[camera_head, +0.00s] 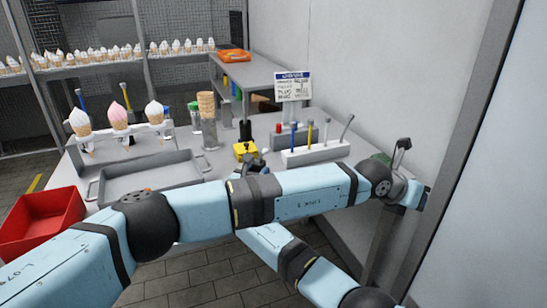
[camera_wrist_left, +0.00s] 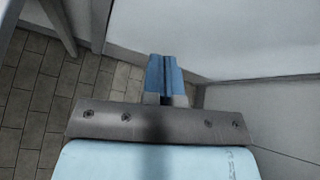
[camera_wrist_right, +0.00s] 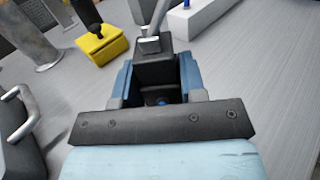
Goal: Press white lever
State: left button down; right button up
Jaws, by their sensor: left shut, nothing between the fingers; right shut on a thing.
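A pale grey-white lever (camera_wrist_right: 158,18) rises from a dark block (camera_wrist_right: 152,66) in the right wrist view. My right gripper (camera_wrist_right: 158,85) has its blue fingers on either side of this dark block and is shut on it. The lever stands up beyond the fingers; its top is cut off. In the head view my right gripper (camera_head: 257,166) is at the table's front, partly hidden by my left arm. My left gripper (camera_wrist_left: 165,75) is shut and empty, over the floor beside the wall, away from the lever.
A yellow block (camera_head: 245,150) with a black stick stands close to the right gripper. A white rack (camera_head: 315,151) with coloured sticks is to its right. A grey tray (camera_head: 150,181), cone stack (camera_head: 207,106) and red bin (camera_head: 40,218) are left. My left arm crosses the table front.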

pick_arm(q)
jog(key=w+a+f+n+t+y, duration=0.4)
jog(key=w+a+f+n+y, duration=0.25)
jog(key=a+y, duration=0.4)
jog(key=w+a+r+n+t+y, duration=0.3)
jog(key=a+r+n+y, duration=0.4)
jog(key=a+n+y, duration=0.3)
jog(key=shift+w+a+r+n+t+y, duration=0.4)
jog(key=shift+a+t, duration=0.1)
jog(key=shift+a, duration=0.5)
